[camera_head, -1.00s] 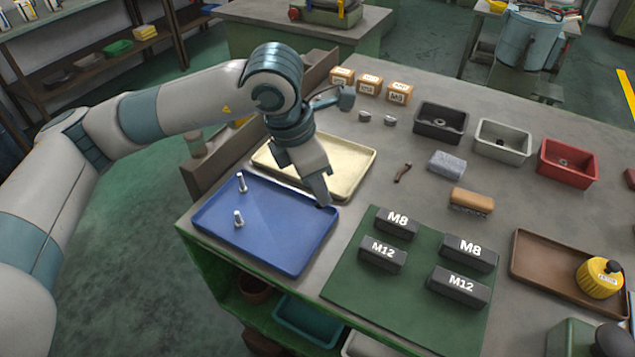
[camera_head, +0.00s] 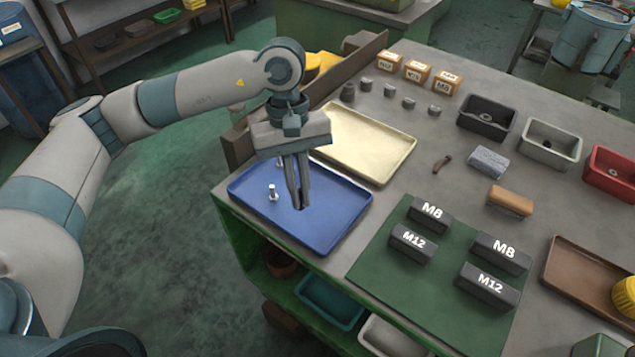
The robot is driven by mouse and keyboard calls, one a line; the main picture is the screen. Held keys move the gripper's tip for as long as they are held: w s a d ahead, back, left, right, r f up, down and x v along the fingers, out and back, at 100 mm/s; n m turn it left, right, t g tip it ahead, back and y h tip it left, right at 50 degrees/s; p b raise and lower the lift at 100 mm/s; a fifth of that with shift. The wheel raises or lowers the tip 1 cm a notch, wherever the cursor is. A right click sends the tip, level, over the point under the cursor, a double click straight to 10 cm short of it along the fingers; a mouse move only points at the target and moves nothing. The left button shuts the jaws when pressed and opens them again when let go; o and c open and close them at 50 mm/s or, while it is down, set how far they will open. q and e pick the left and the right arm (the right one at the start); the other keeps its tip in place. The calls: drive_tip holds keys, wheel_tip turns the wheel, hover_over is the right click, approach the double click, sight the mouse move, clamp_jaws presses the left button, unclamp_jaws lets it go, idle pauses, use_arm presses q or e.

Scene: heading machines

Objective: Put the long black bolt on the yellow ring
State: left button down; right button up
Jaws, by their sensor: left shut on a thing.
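My left gripper (camera_head: 299,203) points straight down over the blue tray (camera_head: 340,222), its two fingers close together. It is shut on a small dark thing at the fingertips, mostly hidden by the fingers. It is likely the long black bolt, but its length and shape cannot be made out. I cannot tell whether it touches the tray. A silver bolt (camera_head: 272,193) stands upright on the tray left of the fingers. Another silver bolt (camera_head: 280,162) behind it is partly hidden by the gripper. I cannot make out a yellow ring. My right gripper is not in view.
A cream tray (camera_head: 385,160) lies behind the blue one. A green mat (camera_head: 385,265) with dark M8 and M12 blocks (camera_head: 412,243) lies to the right. Black (camera_head: 487,117), grey (camera_head: 550,141) and red (camera_head: 612,174) bins stand at far right. Several small dark pieces (camera_head: 390,90) stand behind.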

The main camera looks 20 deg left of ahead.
use_arm(q)
drive_tip(key=a+m, duration=0.1)
drive_tip(key=m, duration=0.1)
drive_tip(key=s+a+f+m+y, duration=0.1)
drive_tip(key=m, duration=0.1)
drive_tip(key=s+a+m, duration=0.1)
drive_tip(key=m, duration=0.2)
drive_tip(key=shift+a+f+g+y, duration=0.2)
drive_tip(key=shift+a+g+y, duration=0.1)
drive_tip(key=shift+a+y, duration=0.1)
drive_tip(key=shift+r, duration=0.15)
